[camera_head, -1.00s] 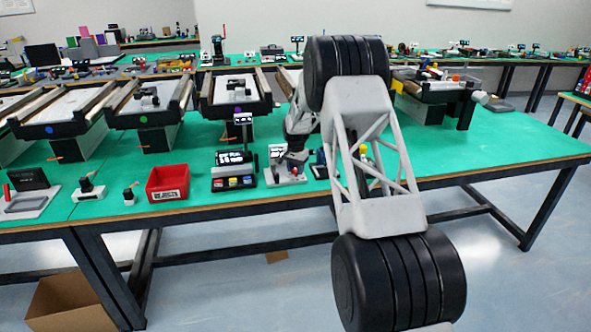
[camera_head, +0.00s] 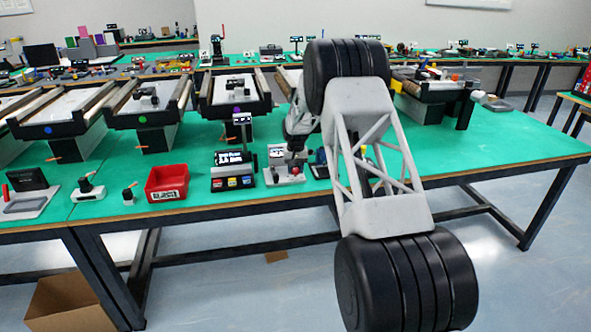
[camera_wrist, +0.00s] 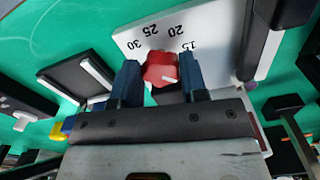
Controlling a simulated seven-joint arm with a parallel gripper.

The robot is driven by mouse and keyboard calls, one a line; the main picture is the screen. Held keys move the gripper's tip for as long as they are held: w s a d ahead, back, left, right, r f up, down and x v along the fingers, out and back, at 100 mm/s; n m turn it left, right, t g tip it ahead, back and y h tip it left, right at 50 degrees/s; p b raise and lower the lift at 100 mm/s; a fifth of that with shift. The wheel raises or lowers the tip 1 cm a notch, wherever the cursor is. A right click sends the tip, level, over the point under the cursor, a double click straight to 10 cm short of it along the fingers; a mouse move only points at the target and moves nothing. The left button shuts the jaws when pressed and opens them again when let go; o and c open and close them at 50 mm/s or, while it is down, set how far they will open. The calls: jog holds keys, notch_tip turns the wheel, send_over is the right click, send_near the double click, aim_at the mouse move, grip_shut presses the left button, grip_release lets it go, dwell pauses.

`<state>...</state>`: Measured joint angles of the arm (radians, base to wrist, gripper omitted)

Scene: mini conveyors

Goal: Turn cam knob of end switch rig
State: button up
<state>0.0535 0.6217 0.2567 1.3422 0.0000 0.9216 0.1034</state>
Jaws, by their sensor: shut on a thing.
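The cam knob (camera_wrist: 160,70) is red with a white pointer mark. It sits on a white dial plate (camera_wrist: 200,32) printed 15, 20, 25 and 30. In the wrist view my gripper (camera_wrist: 158,82) has one dark blue finger on each side of the knob and is shut on it. The pointer mark lies on the knob's right side in this view. In the head view the end switch rig (camera_head: 271,178) is a small pale unit near the table's front edge. My gripper there is small and partly merged with the rig.
A black display unit (camera_head: 232,171) with coloured buttons stands left of the rig, and a red bin (camera_head: 167,182) is further left. Mini conveyors (camera_head: 148,113) stand behind. The green table (camera_head: 500,145) is clear at the right.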

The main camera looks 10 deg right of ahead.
aim_at(296, 170)
jog(key=o, duration=0.7)
jog(key=shift+c, duration=0.2)
jog(key=shift+r, duration=3.9)
